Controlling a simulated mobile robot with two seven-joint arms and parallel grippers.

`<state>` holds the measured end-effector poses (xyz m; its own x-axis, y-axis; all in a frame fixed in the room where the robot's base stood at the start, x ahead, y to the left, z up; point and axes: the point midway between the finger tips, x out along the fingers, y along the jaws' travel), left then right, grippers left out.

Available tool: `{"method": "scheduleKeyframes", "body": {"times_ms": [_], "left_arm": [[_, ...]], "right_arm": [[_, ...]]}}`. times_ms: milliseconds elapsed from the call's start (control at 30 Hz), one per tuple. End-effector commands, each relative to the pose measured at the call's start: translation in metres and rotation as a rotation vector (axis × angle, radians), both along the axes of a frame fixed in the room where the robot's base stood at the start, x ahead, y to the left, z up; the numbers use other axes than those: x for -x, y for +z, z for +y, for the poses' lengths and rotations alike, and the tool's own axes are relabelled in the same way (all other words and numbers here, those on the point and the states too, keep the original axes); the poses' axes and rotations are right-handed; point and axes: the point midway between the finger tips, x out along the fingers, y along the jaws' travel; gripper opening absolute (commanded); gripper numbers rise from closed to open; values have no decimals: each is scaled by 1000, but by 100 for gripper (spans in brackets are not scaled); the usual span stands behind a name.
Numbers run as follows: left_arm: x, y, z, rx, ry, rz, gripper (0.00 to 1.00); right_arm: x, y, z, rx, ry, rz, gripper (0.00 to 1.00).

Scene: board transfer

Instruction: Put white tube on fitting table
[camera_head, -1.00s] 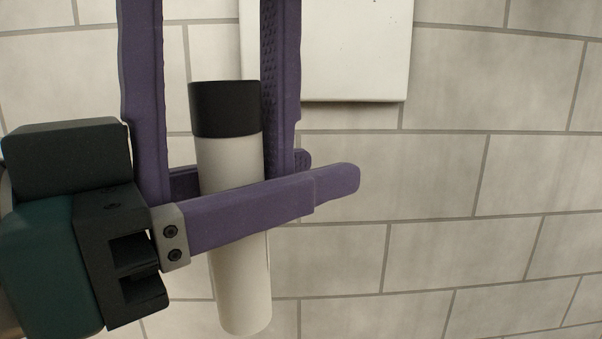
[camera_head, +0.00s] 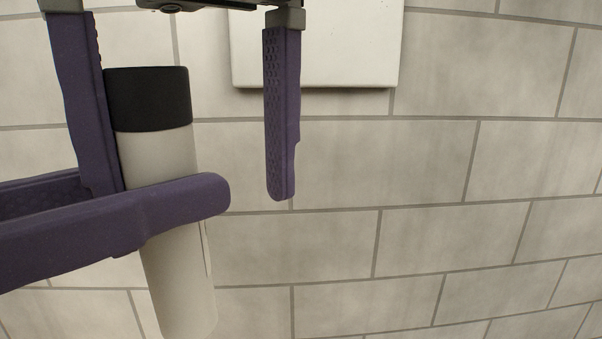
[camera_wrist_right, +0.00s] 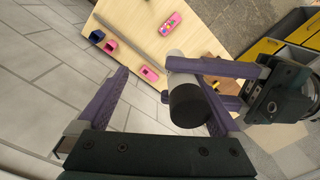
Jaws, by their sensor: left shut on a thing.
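The white tube (camera_head: 180,285) has a black cap and stands nearly upright, slightly tilted, in the head view. My left gripper (camera_head: 200,192) comes in from the left and is shut around its middle. My right gripper (camera_head: 197,197) comes from the top with its fingers spread. The capped upper part of the tube lies between them, close to the left-hand finger, with a wide gap to the other. In the right wrist view the black cap (camera_wrist_right: 188,106) faces the camera between my open fingers. I cannot pick out the fitting table for sure.
A wooden table (camera_wrist_right: 205,42) with several pink and blue parts shows in the right wrist view. A yellow and dark container (camera_wrist_right: 285,45) stands at its right. A white panel (camera_head: 330,50) is at the top of the head view. Pale tiled floor (camera_head: 420,160) lies clear at right.

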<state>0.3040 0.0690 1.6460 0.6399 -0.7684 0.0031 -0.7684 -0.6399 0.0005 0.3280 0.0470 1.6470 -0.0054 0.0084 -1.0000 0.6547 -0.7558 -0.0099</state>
Motion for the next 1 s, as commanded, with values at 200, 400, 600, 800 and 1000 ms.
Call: {"method": "scheduleKeyframes", "body": {"times_ms": [200,400,600,800,1000], "left_arm": [[2,-2,4,-7,2,3,0],[2,-2,4,-7,3,4,0],[-3,-1,-2,-5,2,2,0],[-17,0,-19,-1,2,-2,0],[-27,0,-33,-2,-1,1,0]], "right_arm": [[-6,0,-7,20,-17,-10,75],[-6,-1,-7,21,-17,-11,75],[-6,-1,-7,21,-17,-10,75],[-4,-1,-6,16,-13,-9,75],[-3,0,-4,13,-9,-6,75]]}}
